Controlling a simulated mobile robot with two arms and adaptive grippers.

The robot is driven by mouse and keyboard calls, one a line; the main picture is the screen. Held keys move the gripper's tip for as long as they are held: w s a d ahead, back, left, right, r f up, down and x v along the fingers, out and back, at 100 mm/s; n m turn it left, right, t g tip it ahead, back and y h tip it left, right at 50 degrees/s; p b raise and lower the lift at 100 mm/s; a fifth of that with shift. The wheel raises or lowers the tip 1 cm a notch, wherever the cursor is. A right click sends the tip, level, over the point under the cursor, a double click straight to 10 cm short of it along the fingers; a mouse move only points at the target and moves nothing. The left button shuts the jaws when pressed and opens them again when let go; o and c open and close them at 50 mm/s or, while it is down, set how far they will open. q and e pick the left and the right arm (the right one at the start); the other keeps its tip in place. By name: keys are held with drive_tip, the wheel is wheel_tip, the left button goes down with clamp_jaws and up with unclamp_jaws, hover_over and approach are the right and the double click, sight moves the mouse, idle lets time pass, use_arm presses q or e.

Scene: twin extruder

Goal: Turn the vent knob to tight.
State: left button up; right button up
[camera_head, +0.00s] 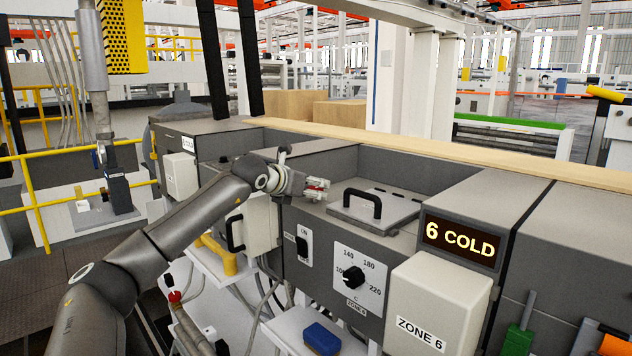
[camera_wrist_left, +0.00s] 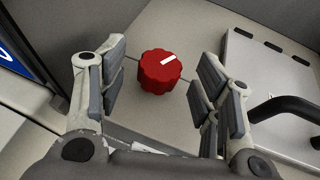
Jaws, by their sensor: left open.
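The vent knob (camera_wrist_left: 158,74) is a red, scalloped round knob on a light grey surface in the left wrist view. A short white mark on its top runs slightly up to the right. My left gripper (camera_head: 316,189) is open above the machine top in the head view, where a little red shows at its fingers. In the left wrist view its fingers stand on both sides of the knob, with a gap on each side. No label for tight is readable. My right gripper is not in view.
A lid plate with a black handle (camera_head: 361,203) lies just right of the gripper; the handle also shows in the left wrist view (camera_wrist_left: 285,108). A grey wall (camera_head: 420,180) rises behind. Below are a zone dial (camera_head: 354,276) and a "6 COLD" display (camera_head: 460,241).

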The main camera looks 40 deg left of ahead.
sight(316, 187)
use_arm(q)
drive_tip(key=shift+p+x, duration=0.5)
drive_tip(key=shift+x, duration=1.05)
drive_tip(key=shift+c, duration=0.4)
drive_tip(key=c, duration=0.9)
drive_tip(key=shift+c, duration=0.2)
drive_tip(key=shift+r, duration=0.1)
drive_tip(key=shift+r+m+h+p, duration=0.1)
drive_tip(key=shift+m+h+p, duration=1)
drive_tip(key=shift+h, duration=0.2)
drive_tip(key=shift+m+h+p, duration=0.85)
drive_tip(key=shift+m+h, duration=0.75)
drive_tip(key=shift+h, duration=0.3)
drive_tip(key=shift+m+h, duration=0.3)
